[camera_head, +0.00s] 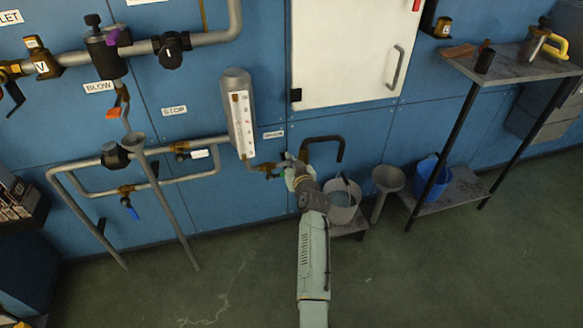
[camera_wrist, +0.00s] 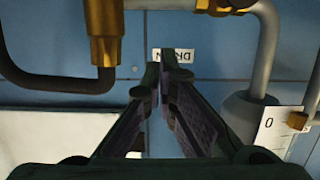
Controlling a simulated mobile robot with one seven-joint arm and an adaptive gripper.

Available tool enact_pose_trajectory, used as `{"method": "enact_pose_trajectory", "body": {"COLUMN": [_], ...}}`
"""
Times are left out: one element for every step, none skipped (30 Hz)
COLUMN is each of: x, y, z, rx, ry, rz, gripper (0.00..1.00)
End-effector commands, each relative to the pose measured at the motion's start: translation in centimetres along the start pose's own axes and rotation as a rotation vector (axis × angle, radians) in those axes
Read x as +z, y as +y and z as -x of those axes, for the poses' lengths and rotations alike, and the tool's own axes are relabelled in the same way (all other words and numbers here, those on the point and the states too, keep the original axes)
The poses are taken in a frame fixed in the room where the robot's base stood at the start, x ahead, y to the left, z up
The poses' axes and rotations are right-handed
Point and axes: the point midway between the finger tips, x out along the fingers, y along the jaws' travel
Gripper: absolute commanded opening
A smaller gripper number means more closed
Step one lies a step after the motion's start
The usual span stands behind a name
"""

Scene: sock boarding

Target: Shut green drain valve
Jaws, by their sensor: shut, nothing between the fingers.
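My gripper (camera_head: 291,166) is at the wall pipework, just right of the tall grey gauge vessel (camera_head: 238,108) in the head view. In the wrist view my gripper (camera_wrist: 166,70) has its dark fingers converging in front of the white drain label (camera_wrist: 174,55), which appears upside down. Nothing shows between the fingers. A brass fitting (camera_wrist: 236,6) on the drain line is cut off by the top edge of the wrist view. In the head view brass parts (camera_head: 266,168) sit just left of my gripper; the green handle is mostly hidden or too small to make out clearly.
A dark bent spout (camera_head: 326,139) comes out right of my gripper, above a pale bucket (camera_head: 343,200) on a low stand. A grey funnel (camera_head: 387,179), a blue bucket (camera_head: 431,178) and a shelf table (camera_head: 512,66) stand farther right. The floor in front is clear.

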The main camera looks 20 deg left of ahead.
Motion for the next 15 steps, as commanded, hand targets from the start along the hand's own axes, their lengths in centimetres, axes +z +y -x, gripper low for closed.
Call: {"method": "enact_pose_trajectory", "body": {"x": [1.4, 1.8, 2.2, 2.5, 2.8, 3.0, 3.2, 3.3, 3.4, 3.4, 3.5, 3.5, 3.5, 3.5, 3.5], "y": [0.1, 0.1, 0.1, 0.1, 0.1, 0.1, 0.1, 0.1, 0.1, 0.1, 0.1, 0.1, 0.1, 0.1, 0.1], "z": [-0.1, -0.1, -0.3, -0.3, -0.4, -0.5, -0.5, -0.5, -0.5, -0.6, -0.6, -0.6, -0.6, -0.6, -0.6], "rx": [0.001, 0.002, 0.002, 0.002, 0.002, 0.001, 0.001, 0.002, 0.002, 0.002, 0.002, 0.002, 0.002, 0.002, 0.002], "ry": [-0.009, -0.01, -0.008, -0.006, -0.007, -0.007, -0.006, -0.006, -0.005, -0.005, -0.005, -0.005, -0.005, -0.005, -0.005], "rz": [-0.005, -0.006, -0.004, -0.005, -0.004, -0.003, -0.003, -0.004, -0.004, -0.003, -0.003, -0.003, -0.003, -0.003, -0.003], "gripper": [0.0, 0.0, 0.0, 0.0, 0.0, 0.0, 0.0, 0.0, 0.0, 0.0, 0.0, 0.0, 0.0, 0.0, 0.0]}}
